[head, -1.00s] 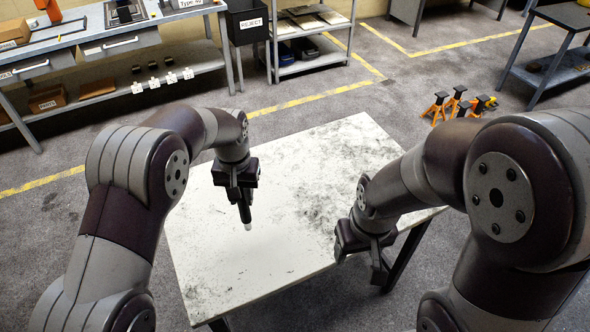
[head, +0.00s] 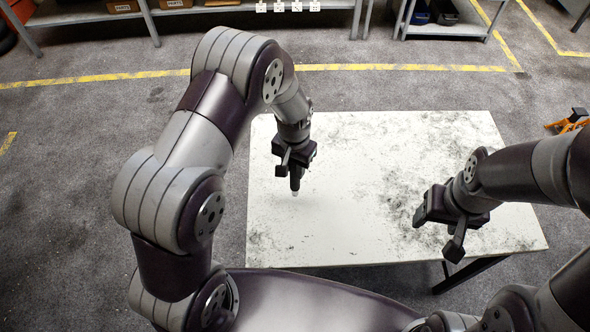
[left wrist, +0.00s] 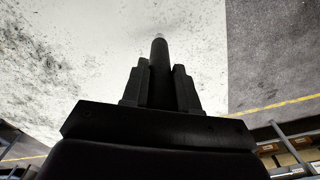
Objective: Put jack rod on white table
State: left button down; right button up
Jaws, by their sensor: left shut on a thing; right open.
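The white table (head: 350,215) has a scuffed top and stands in front of me. My left gripper (head: 294,178) is over its left part, pointing down. It is shut on the jack rod (head: 295,190), a dark rod with a light tip. In the left wrist view the jack rod (left wrist: 159,60) sticks out beyond the two fingers of the left gripper (left wrist: 160,85), over the white top. I cannot tell whether the tip touches the table. Much of the rod is hidden by the gripper. My right gripper (head: 455,240) is open and empty near the table's front right.
Several shelves stand at the back, one with cardboard boxes (head: 122,6) and another grey shelf (head: 450,28) with dark bins. An orange stand (head: 570,122) is on the floor at the right. The table top between my grippers is clear.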

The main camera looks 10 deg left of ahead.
aim_at(294, 177)
pick_arm(q)
jog(key=f, duration=0.2)
jog(key=f+p, duration=0.1)
jog(key=shift+s+f, duration=0.25)
jog(key=shift+f, duration=0.05)
jog(key=shift+w+f, duration=0.25)
jog(key=shift+s+f, duration=0.1)
jog(key=c, duration=0.9)
grip_release()
jog(key=shift+s, duration=0.1)
jog(key=shift+o, duration=0.2)
